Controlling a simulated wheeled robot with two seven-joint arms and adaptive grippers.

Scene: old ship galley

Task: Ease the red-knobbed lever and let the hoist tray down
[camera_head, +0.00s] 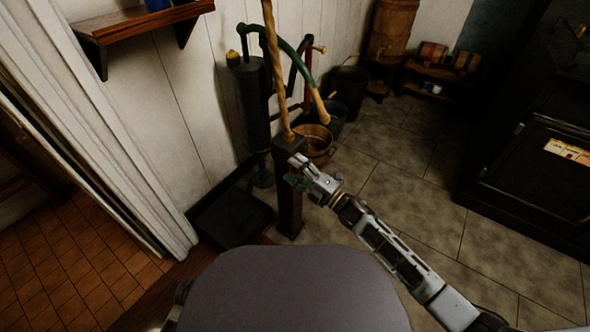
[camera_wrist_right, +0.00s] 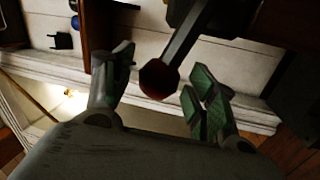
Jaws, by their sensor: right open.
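The red knob (camera_wrist_right: 158,79) shows in the right wrist view at the end of a dark lever (camera_wrist_right: 186,40). My right gripper (camera_wrist_right: 162,75) is open, with its green-padded fingers on either side of the knob; I see no clear contact. In the head view my right gripper (camera_head: 299,176) is at the upper part of a dark post (camera_head: 290,212), and I cannot make out the knob there. A dark, flat, square tray (camera_head: 228,222), apparently the hoist tray, lies low beside the post, by the wall. My left gripper is not in view.
A thick rope (camera_head: 272,70) rises from the post. A pump with a green handle (camera_head: 290,48) and a wooden bucket (camera_head: 318,148) stand behind. A wall shelf (camera_head: 135,25) is at upper left, a black stove (camera_head: 530,170) at right. Tiled floor (camera_head: 400,185) between is clear.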

